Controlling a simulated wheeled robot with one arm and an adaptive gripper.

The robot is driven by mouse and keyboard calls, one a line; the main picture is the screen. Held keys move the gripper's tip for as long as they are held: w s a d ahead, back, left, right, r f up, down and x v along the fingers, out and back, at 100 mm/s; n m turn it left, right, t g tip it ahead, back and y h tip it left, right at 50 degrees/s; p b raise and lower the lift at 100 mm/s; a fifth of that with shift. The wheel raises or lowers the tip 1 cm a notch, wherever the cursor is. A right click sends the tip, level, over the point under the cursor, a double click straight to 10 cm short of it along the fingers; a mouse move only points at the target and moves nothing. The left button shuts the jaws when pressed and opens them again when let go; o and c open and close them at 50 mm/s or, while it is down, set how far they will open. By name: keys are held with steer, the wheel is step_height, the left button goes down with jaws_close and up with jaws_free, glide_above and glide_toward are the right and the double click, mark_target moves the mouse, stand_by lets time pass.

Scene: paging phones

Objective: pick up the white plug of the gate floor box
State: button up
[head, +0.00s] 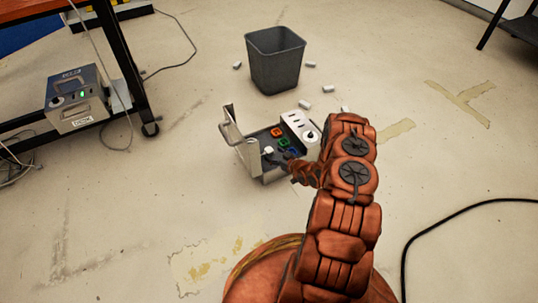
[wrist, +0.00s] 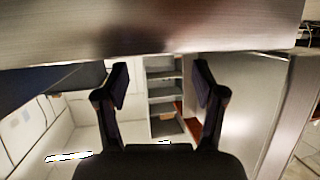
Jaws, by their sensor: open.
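An open metal floor box (head: 254,160) stands on the floor at the middle of the head view, its lid raised on the left. Its dark panel holds orange, green and blue sockets. A small white plug (head: 268,150) shows inside, toward the left. My gripper (head: 275,157) is at the box beside the plug, partly blending into the dark panel; contact cannot be told. In the wrist view my gripper (wrist: 162,88) is open, with nothing seen between its fingers. A blurred metal surface fills the top there, and the plug is not visible. No gate label is readable.
A white socket strip (head: 297,128) adjoins the box's right side. A dark bin (head: 275,62) stands behind, with several small white pieces around it. A black cable (head: 430,225) lies right.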

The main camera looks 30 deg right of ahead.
mark_target(272, 152)
steer(key=b+x, duration=0.1)
steer(key=x, duration=0.1)
steer(key=b+x, duration=0.1)
steer(key=x, duration=0.2)
steer(key=shift+d+f+b, duration=0.1)
steer(key=shift+d+b, duration=0.1)
steer(key=shift+b, duration=0.1)
steer(key=c, duration=1.3)
